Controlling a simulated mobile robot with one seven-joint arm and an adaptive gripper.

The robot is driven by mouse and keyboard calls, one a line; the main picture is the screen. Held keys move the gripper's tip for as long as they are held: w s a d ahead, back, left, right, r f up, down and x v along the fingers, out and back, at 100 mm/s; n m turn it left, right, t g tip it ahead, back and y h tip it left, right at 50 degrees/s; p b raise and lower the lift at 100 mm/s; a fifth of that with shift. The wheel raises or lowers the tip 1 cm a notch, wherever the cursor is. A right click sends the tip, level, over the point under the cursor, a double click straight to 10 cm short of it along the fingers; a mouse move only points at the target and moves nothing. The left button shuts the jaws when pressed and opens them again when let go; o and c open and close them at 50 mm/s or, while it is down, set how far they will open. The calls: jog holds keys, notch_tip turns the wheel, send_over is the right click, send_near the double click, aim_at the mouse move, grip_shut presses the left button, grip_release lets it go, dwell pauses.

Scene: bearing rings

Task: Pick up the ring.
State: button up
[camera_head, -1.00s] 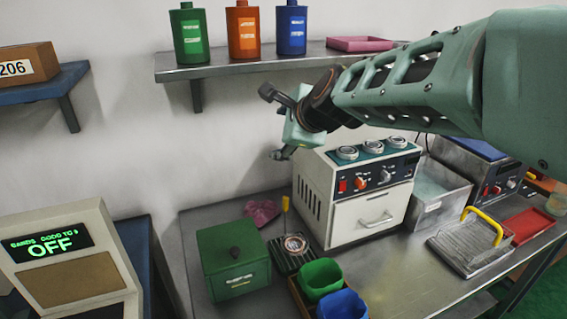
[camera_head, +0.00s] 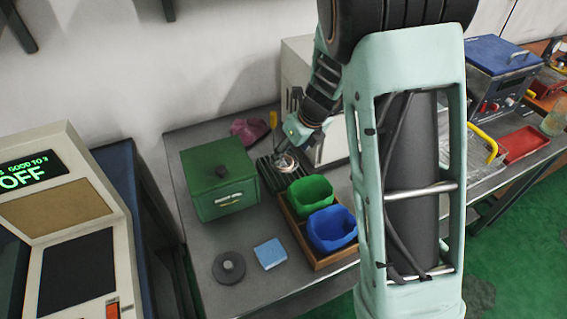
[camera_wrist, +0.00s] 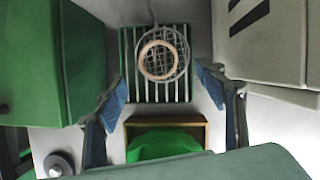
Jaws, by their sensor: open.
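The ring (camera_wrist: 142,61) is a tan-copper band. It lies in a round wire-mesh scoop (camera_wrist: 183,45) over a green slatted rack (camera_wrist: 128,85) in the wrist view. In the head view the scoop with the ring shows small (camera_head: 285,163) beside the green box, partly hidden by my gripper. My gripper (camera_wrist: 162,88) is open and empty. Its two blue-grey fingers are spread to the left and right of the rack, with the ring between and beyond them in the picture. In the head view my gripper (camera_head: 296,140) hangs just above the rack.
A green lidded box (camera_head: 218,183) stands close on the left and a cream heater (camera_head: 297,68) close on the right. A wooden tray (camera_head: 292,225) with green and blue cups is in front. A grey knobbed disc (camera_head: 229,268) and a blue pad (camera_head: 270,254) lie on the bench.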

aim_at(284, 162)
jog(key=b+x, duration=0.1)
jog(key=x, duration=0.5)
jog(key=shift+w+a+r, duration=0.1)
jog(key=shift+a+r, duration=0.05)
